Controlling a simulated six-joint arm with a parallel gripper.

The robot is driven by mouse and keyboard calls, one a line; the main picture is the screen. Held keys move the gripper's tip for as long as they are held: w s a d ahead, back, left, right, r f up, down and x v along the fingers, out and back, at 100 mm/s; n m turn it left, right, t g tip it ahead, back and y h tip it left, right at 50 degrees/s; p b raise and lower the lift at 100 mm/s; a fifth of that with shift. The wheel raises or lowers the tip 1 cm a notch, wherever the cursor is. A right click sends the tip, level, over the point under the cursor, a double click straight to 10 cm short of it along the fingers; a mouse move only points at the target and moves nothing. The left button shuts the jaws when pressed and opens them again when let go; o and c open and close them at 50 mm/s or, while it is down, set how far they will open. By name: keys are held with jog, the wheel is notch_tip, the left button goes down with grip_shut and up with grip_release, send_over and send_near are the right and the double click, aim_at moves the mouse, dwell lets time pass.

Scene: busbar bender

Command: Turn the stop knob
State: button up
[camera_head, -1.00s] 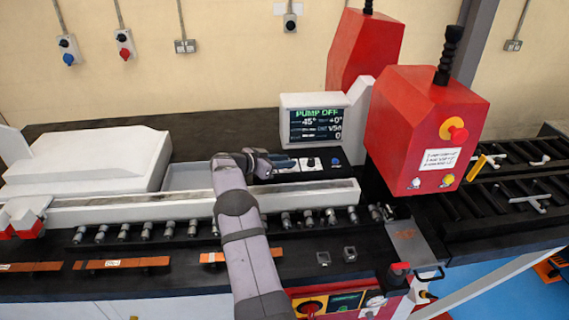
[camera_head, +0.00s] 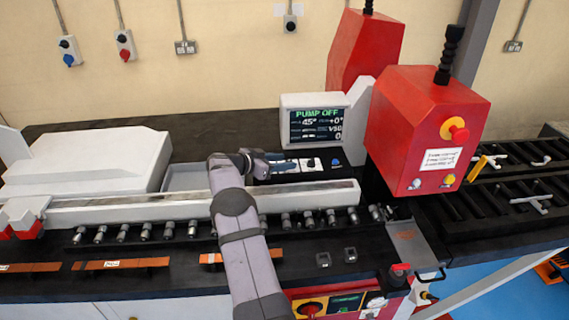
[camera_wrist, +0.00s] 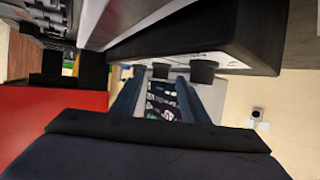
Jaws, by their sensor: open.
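My gripper (camera_head: 284,164) is open above the control panel, under the monitor, its fingers pointing right. A dark knob on a white plate (camera_head: 311,162) sits just right of the fingertips, and a blue button (camera_head: 336,162) lies further right. I cannot tell which control is the stop knob. In the wrist view the two blue fingers of my gripper (camera_wrist: 158,92) are spread, with two dark stubby shapes near their tips; whether these are knobs is unclear. I see nothing held. A red mushroom button on a yellow base (camera_head: 458,132) is on the red bender head, well away.
The monitor (camera_head: 317,124) reads "PUMP OFF" and stands just behind the panel. A long pale rail (camera_head: 140,212) runs in front, with rollers beside it. The red bender head (camera_head: 415,125) rises to the right. Copper strips (camera_head: 125,264) lie near the front edge.

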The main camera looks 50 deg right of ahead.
aim_at(289, 161)
jog(key=b+v, duration=0.2)
jog(key=v, duration=0.4)
jog(key=shift+b, duration=0.3)
jog(key=shift+d+r, duration=0.1)
